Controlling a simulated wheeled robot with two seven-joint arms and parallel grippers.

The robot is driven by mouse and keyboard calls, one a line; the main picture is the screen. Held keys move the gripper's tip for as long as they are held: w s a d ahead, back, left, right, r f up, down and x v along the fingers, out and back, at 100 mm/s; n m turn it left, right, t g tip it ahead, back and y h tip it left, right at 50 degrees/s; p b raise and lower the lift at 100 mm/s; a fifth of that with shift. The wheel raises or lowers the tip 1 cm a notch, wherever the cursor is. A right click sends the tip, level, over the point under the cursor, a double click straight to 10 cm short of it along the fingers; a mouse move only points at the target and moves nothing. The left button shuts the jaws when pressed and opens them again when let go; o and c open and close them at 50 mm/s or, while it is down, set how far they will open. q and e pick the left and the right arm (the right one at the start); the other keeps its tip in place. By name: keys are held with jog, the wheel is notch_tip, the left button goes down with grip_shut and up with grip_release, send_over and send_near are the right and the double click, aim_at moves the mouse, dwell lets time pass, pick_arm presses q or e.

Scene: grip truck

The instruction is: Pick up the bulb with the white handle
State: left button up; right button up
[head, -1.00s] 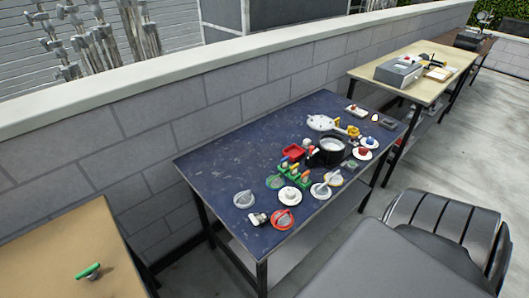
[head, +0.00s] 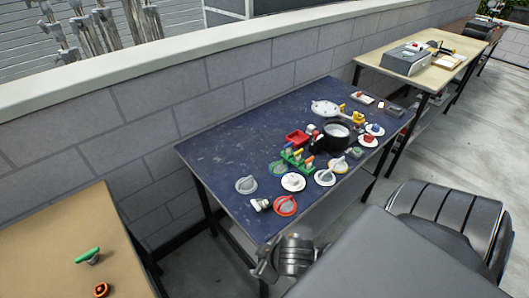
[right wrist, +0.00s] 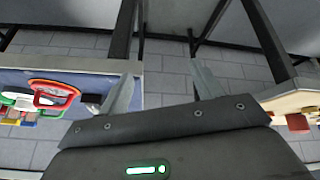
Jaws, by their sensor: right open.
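A small white-handled piece (head: 260,204), which looks like the bulb, lies near the front left edge of the dark blue table (head: 225,160). It sits just left of a red ring-shaped dish (head: 285,206). Its exact shape is too small to tell. My right gripper (head: 264,270) is in front of that table's near edge, below and apart from the bulb. In the right wrist view the gripper (right wrist: 163,82) is open with nothing between its fingers. The red dish (right wrist: 55,92) shows to their left. My left gripper is not in view.
The blue table also holds a black pot (head: 337,135), a red tray (head: 297,137), a green rack (head: 296,160) and several dishes. Its left part is clear. A tan table (head: 55,240) with a green-handled piece (head: 88,254) stands at left. A block wall runs behind.

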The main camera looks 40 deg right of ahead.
jog(key=w+a+r+n+t+y, duration=0.2)
jog(key=w+r+n, duration=0.1)
jog(key=w, duration=0.3)
jog(key=w+a+r+n+t+y, duration=0.1)
jog(key=w+a+r+n+t, duration=0.15)
jog(key=w, duration=0.25)
jog(key=n+g, duration=0.8)
send_near(256, 203)
jog(key=shift+m+y, duration=0.25)
jog(key=shift+y, duration=0.15)
jog(key=x, duration=0.3)
jog(key=d+x, duration=0.1)
jog(key=x, duration=0.1)
jog(key=shift+f, duration=0.25)
jog(key=p+x, duration=0.1)
jog(key=x, duration=0.3)
jog(key=shift+s+a, duration=0.1)
jog(key=shift+a, duration=0.15)
jog(key=shift+a+f, duration=0.15)
jog(key=shift+f, duration=0.4)
jog(key=c, duration=1.2)
jog(key=shift+r, duration=0.1)
